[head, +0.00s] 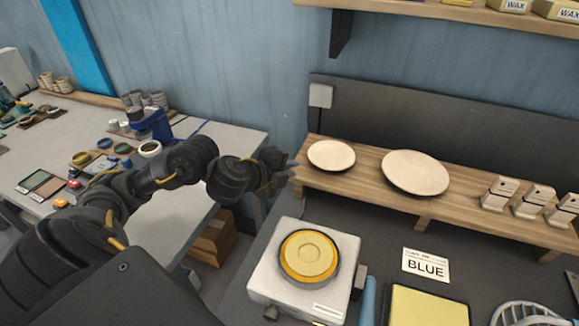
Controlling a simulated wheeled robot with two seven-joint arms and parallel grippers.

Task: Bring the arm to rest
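My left arm comes in from the left and reaches over the grey table. My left gripper (284,167) is in front of the left end of the wooden shelf. It is dark and seen nearly end on, so I cannot tell whether its fingers are apart. No object shows in it. A small pale plate (331,155) and a larger pale plate (415,172) lie on the shelf (375,192), to the right of the gripper and apart from it. My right gripper is not in view.
A white device (262,278) with a round yellow disc (309,254) stands on the dark counter. A card reading BLUE (426,265) and a yellow pad (428,306) lie right of it. Several small holders (499,193) stand on the shelf. The left table (222,140) holds small items.

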